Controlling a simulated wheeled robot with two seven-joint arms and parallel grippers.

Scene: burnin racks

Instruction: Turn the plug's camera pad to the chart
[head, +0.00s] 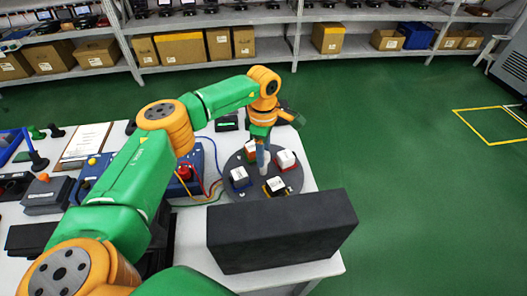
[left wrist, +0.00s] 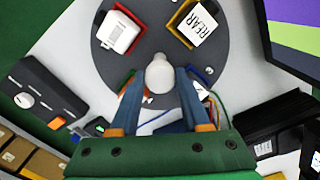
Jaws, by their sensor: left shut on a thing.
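A dark round turntable (head: 262,187) carries several white blocks on coloured pads around its rim. In the head view they include a block on a blue pad (head: 239,177), one on a yellow pad (head: 275,186) and one on a red pad (head: 286,160). In the left wrist view one block reads "REAR" (left wrist: 197,24); a blank-topped white block (left wrist: 119,32) sits on a red pad. My left gripper (head: 262,165) points down over the turntable's middle, shut on a pale round-topped post (left wrist: 160,74). The fingers partly hide the post. My right gripper is out of view.
A large black panel (head: 282,231) stands at the table's front right; a purple and green screen (left wrist: 295,30) shows in the left wrist view. A blue box with a red button (head: 184,174) and wires stands left of the turntable. Green floor lies right.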

